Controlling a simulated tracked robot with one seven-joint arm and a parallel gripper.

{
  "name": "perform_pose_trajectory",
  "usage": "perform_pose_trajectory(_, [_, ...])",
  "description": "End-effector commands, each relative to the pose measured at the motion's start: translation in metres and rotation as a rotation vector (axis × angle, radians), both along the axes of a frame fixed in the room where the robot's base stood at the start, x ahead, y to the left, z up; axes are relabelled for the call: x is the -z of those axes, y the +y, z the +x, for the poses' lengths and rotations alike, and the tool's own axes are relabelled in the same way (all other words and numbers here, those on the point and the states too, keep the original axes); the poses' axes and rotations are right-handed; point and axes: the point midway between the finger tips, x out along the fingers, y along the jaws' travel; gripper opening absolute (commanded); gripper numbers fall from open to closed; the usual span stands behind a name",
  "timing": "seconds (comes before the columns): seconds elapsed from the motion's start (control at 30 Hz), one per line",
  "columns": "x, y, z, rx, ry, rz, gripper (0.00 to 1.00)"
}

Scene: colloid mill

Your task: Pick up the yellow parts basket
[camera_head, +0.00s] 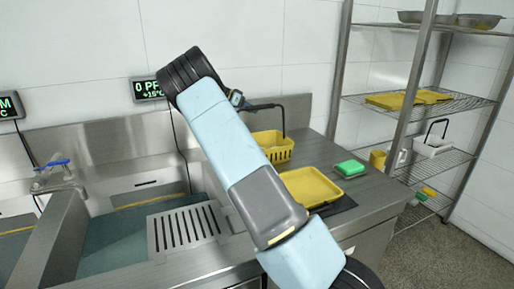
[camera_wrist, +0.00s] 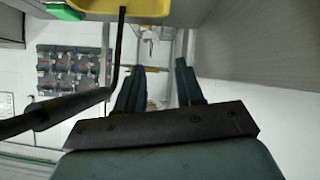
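The yellow parts basket (camera_head: 275,148) stands on the steel counter behind my arm, its left side partly hidden. Its raised black handle (camera_head: 265,106) shows above it in the head view. My gripper (camera_head: 237,98) is at the left end of this handle, mostly hidden by my arm. In the wrist view my gripper (camera_wrist: 160,88) is open, with a gap between its two dark fingers. The black handle (camera_wrist: 75,104) shows there left of the fingers, not visibly between them. Whether it touches the left finger I cannot tell.
A yellow tray (camera_head: 312,187) lies on the counter in front of the basket, with a green block (camera_head: 350,168) to its right. A sink with a slotted plate (camera_head: 186,229) is at left. A wire shelf rack (camera_head: 425,100) stands at right.

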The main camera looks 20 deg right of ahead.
Motion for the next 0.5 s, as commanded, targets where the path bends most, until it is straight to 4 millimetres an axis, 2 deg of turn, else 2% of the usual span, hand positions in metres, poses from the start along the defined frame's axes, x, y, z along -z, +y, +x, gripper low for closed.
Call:
perform_pose_trajectory(0.03, [0.014,0.030,0.007,0.000,0.007,-0.023,0.37])
perform_pose_trajectory(0.1, [0.029,0.063,0.011,0.010,0.008,-0.048,0.37])
perform_pose_trajectory(0.23, [0.049,0.109,0.015,0.021,0.006,-0.084,0.37])
perform_pose_trajectory(0.37, [0.060,0.130,0.015,0.028,0.004,-0.102,0.37])
perform_pose_trajectory(0.5, [0.067,0.122,0.013,0.032,0.004,-0.106,0.37])
